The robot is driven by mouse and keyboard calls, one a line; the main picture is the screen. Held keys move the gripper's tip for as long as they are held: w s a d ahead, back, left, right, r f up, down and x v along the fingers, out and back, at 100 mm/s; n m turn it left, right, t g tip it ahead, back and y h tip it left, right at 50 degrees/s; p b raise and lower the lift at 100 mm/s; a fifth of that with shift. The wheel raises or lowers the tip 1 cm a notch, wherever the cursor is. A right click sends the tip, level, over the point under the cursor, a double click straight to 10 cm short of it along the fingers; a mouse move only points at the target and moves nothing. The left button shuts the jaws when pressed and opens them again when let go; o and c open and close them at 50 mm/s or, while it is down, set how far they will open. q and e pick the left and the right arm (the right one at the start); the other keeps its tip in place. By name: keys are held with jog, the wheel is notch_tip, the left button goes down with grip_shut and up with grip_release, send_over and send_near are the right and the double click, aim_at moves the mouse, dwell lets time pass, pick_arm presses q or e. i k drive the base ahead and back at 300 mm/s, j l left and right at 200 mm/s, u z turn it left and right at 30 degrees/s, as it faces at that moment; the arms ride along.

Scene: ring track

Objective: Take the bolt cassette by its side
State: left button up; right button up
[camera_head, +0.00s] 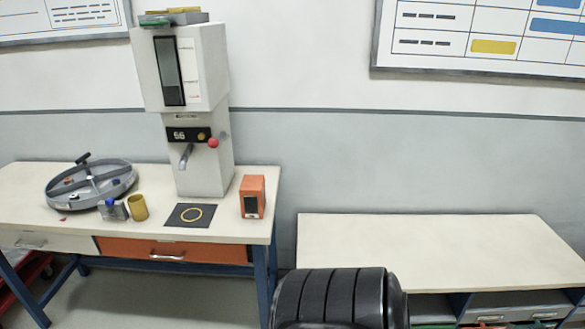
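I cannot tell for sure which thing is the bolt cassette. A small upright orange box (252,197) with a dark window low on its front stands near the right end of the left bench. A small grey block (113,210) with a blue top stands further left on the same bench, beside a round mustard-yellow cup (138,207). Neither of my grippers shows in the head view.
A tall white machine (198,150) with a red knob stands on the left bench (20,206). A black mat (176,216) with a yellow ring lies before it. A round divided grey tray (124,180) stands left. The right bench top (430,245) is bare.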

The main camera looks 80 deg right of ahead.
aim_at(251, 190)
jog(key=l+z, duration=0.15)
jog(key=z, duration=1.65)
jog(key=k+l, duration=0.05)
